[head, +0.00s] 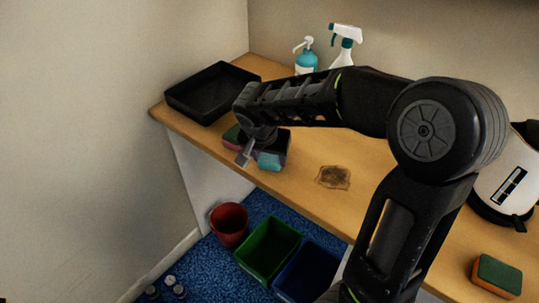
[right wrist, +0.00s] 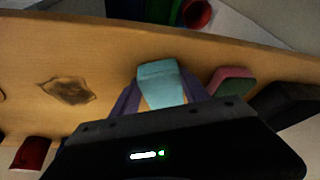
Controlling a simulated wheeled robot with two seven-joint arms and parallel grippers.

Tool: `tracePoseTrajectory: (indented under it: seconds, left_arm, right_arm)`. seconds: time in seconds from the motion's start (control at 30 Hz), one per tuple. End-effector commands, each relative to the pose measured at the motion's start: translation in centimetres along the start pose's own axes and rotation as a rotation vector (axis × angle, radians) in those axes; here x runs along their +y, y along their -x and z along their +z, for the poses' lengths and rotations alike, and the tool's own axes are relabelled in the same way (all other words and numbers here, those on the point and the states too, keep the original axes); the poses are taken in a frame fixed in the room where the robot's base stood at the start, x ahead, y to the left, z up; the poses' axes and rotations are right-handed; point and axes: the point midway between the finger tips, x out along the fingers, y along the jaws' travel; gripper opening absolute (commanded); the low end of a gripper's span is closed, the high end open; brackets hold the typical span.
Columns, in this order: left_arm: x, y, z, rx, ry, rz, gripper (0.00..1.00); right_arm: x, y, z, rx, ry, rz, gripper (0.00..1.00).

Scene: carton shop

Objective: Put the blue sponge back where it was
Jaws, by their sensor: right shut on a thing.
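The blue sponge (head: 269,161) is light blue and sits near the front edge of the wooden counter in the head view. My right gripper (head: 256,157) is shut on it. In the right wrist view the sponge (right wrist: 160,75) shows between the two fingers. I cannot tell whether its underside touches the counter. A pink and green sponge (head: 232,136) lies just left of the gripper, partly covered by it; it also shows in the right wrist view (right wrist: 232,80). My left gripper is not in view.
A black tray (head: 179,102) stands at the counter's left end. A brown stain (head: 333,177) lies right of the gripper. A spray bottle (head: 344,50) and pump bottle (head: 306,62) stand behind. An orange-green sponge (head: 498,275) lies far right. Red (head: 229,224), green (head: 266,252) and blue bins (head: 310,272) stand below.

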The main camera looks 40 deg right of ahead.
Motion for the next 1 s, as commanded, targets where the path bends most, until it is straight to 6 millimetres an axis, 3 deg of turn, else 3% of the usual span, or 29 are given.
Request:
tracePoseTrajectory:
  seconds: [0.33, 0.37, 0.6, 1.0]
  left_arm:
    - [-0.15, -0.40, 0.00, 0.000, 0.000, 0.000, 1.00]
    - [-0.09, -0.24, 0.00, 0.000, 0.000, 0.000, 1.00]
    - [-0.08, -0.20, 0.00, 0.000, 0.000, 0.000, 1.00]
    - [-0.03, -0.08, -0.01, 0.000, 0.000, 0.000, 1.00]
  right_arm:
    - [-0.02, -0.35, 0.13, 0.001, -0.001, -0.001, 0.21]
    - [-0.02, -0.19, 0.06, 0.001, 0.000, -0.001, 0.55]
    - [-0.02, -0.15, 0.05, 0.000, 0.000, -0.001, 0.75]
    - [-0.07, 0.42, -0.03, 0.002, 0.000, -0.002, 0.75]
